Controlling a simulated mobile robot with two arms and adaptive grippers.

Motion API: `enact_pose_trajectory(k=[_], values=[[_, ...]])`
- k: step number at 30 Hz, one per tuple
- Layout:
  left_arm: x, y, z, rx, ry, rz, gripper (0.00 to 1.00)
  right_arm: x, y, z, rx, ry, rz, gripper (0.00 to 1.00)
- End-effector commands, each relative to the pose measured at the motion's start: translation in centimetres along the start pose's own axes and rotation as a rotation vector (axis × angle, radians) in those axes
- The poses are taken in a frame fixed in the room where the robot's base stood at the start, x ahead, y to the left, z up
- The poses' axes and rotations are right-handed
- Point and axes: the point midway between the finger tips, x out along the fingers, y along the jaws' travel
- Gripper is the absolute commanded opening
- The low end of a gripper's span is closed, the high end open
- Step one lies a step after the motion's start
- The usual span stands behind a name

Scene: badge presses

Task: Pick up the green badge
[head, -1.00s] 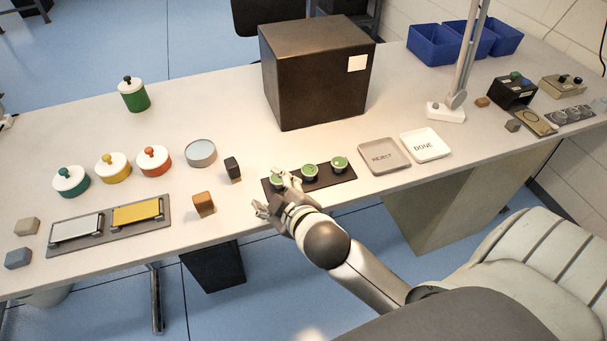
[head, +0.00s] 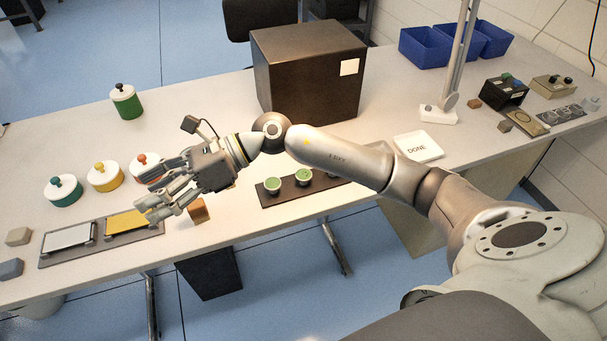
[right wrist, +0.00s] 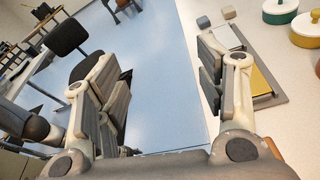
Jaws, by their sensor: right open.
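A dark strip (head: 287,195) near the table's front edge carries round pieces with green tops. The left green badge (head: 272,184) and the middle one (head: 303,176) show clearly; my right arm partly hides the third. My right gripper (head: 146,190) is open and empty, to the left of the strip, above the yellow plate's area. In the right wrist view, its fingers (right wrist: 160,85) are wide apart with only floor and table edge between them. No green badge shows in that view. My left gripper is not in view.
A yellow plate (head: 127,222) and a white plate (head: 68,237) lie on a grey base. Lidded pots (head: 64,190) stand behind. An orange-brown block (head: 198,211) is beside my gripper. A large black box (head: 308,75) stands behind my arm. The DONE tray (head: 418,147) is to the right.

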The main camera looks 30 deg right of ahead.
Motion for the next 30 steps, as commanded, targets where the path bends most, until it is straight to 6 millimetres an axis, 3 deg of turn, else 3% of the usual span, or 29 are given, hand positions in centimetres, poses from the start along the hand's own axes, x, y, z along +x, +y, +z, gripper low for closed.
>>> enact_pose_trajectory(k=[5, 9, 15, 18, 22, 30], values=[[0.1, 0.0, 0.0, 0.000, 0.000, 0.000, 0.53, -5.5, -4.4, -5.6, -0.247, 0.456, -0.023, 0.64], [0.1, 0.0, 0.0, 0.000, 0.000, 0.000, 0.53, -13.3, -8.2, -8.5, -0.347, 0.817, -0.050, 0.64], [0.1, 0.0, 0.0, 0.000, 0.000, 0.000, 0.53, -24.2, -10.8, -9.4, -0.346, 1.201, -0.084, 0.64], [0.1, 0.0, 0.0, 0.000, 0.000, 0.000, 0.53, -27.4, -11.0, -9.3, -0.325, 1.300, -0.091, 0.64], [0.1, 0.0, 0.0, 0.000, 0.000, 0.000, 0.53, -28.8, -11.2, -9.8, -0.309, 1.350, -0.090, 0.64], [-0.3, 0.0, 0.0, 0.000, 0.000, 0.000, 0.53, -27.9, -12.0, -13.7, -0.307, 1.350, -0.088, 0.64]])
